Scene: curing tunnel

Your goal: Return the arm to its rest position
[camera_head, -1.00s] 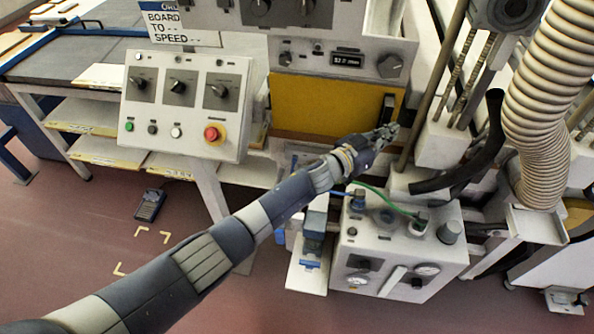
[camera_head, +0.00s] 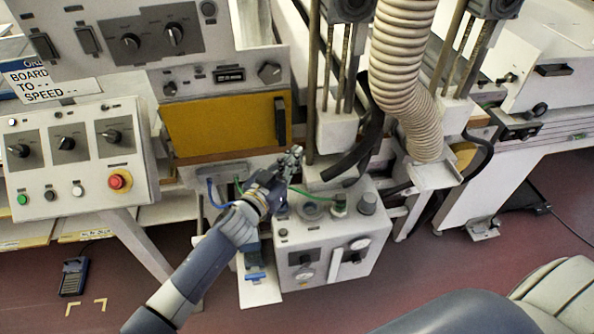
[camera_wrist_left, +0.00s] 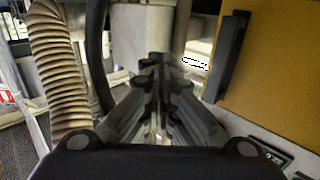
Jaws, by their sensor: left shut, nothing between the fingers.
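My left arm comes in from the lower left in the head view. Its gripper (camera_head: 291,160) is shut and empty, in front of the lower right corner of the yellow door (camera_head: 222,124) and above the grey-white pump box (camera_head: 325,245). In the left wrist view the closed fingers (camera_wrist_left: 158,70) point toward a white column (camera_wrist_left: 142,32), and the yellow door (camera_wrist_left: 265,75) with its black handle (camera_wrist_left: 228,55) is at the right. I cannot tell whether the gripper touches anything. A part of my other arm shows at the lower right of the head view; its gripper is out of view.
A control panel with a red stop button (camera_head: 119,180) stands at the left. A ribbed hose (camera_head: 402,70) hangs right of the gripper, beside a black hose (camera_head: 362,140). Green and blue tubes run by the pump box. A dark handset (camera_head: 73,277) lies on the open floor.

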